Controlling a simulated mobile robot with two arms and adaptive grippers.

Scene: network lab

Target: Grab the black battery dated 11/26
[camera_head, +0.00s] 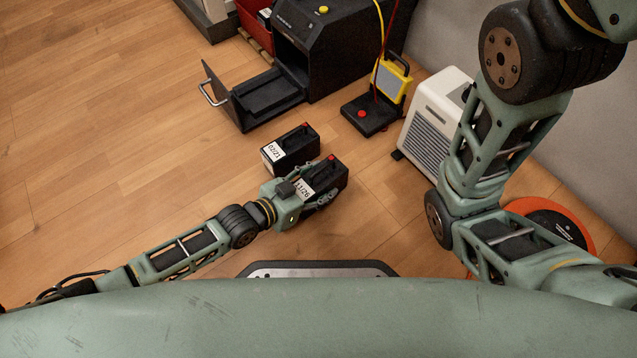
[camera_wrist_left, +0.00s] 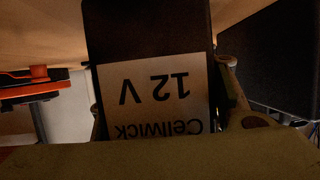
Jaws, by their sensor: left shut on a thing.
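The black battery with the white label 11/26 (camera_head: 327,174) is on the wooden floor area in front of me, with a red terminal on top. My left gripper (camera_head: 312,189) is shut on this battery, its fingers on either side. In the left wrist view the battery (camera_wrist_left: 150,35) fills the middle, with an upside-down label reading 12 V and Cellwick. I cannot tell whether it is lifted off the floor. A second black battery (camera_head: 298,146), labelled 02/21, sits just behind it. My right gripper is not in view.
A black machine (camera_head: 335,45) with an open drawer stands at the back. The floor to the left is clear.

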